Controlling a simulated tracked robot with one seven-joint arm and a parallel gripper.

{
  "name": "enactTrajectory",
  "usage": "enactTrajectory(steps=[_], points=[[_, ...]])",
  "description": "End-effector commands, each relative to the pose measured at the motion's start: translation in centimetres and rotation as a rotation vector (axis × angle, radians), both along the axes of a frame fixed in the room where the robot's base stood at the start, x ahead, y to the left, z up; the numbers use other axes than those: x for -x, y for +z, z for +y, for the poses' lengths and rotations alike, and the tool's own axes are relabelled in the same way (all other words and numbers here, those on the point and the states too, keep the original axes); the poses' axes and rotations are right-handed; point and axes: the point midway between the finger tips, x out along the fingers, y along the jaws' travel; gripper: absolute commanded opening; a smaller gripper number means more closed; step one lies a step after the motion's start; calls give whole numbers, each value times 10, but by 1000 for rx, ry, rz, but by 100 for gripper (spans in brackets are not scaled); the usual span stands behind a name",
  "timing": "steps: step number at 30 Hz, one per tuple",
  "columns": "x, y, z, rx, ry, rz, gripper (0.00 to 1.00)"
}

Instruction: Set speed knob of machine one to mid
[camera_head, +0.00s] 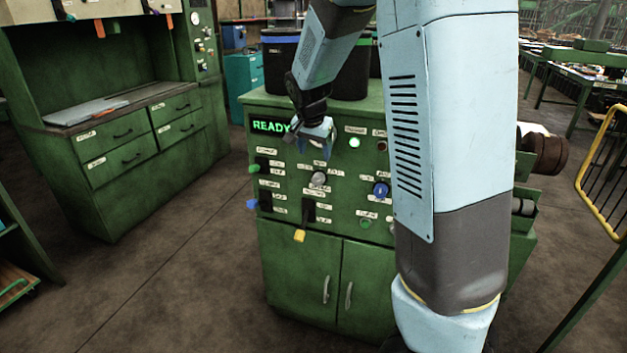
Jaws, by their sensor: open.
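The green machine (290,225) stands in the middle, with a panel of labelled controls and a lit "READY" sign (270,126). A grey-white knob (319,179) sits mid-panel and a blue knob (381,189) is to its right; the labels are too small to read, so I cannot tell which is the speed knob. My gripper (318,145) is open and appears empty, in front of the upper panel just above the grey-white knob. It hides a little of the panel. My arm hides the panel's right part.
Levers with green (254,169), blue (252,204) and yellow (299,236) tips stick out of the panel. A green lamp (354,143) is lit. A drawer cabinet (130,150) stands left, a yellow rail (598,170) right. The floor between cabinet and machine is clear.

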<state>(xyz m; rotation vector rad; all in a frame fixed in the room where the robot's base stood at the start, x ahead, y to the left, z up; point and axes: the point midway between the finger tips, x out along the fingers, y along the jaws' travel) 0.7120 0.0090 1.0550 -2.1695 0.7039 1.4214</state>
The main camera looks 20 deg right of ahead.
Motion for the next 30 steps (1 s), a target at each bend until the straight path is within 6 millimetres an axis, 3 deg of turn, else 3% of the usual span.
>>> enactTrajectory(steps=[11, 30], points=[[-16, -25, -2, 14, -25, -5, 68], [-50, -117, -21, 14, -24, -5, 68]])
